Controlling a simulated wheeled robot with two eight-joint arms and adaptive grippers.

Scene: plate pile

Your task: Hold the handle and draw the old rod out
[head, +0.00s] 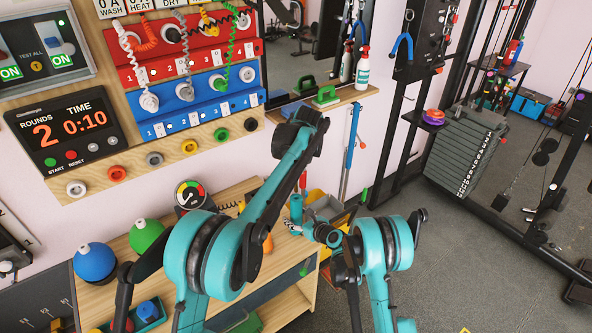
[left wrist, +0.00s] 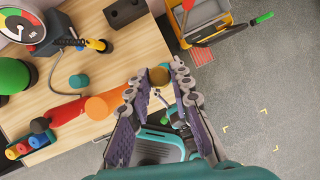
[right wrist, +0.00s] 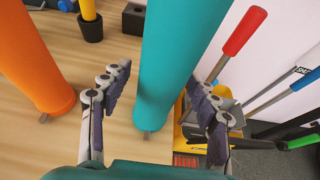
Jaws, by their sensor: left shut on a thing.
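No clear contact shows. My left gripper (left wrist: 160,84) is closed on a brown-gold round piece (left wrist: 160,75) at its fingertips. Whether that piece is the old rod cannot be told. In the head view my arms cover much of this area.
A red-handled tool (right wrist: 243,30) and a yellow bin (left wrist: 215,22) are close by on the right. A gauge (head: 190,195) stands at the back. Open floor (head: 440,270) lies to the right.

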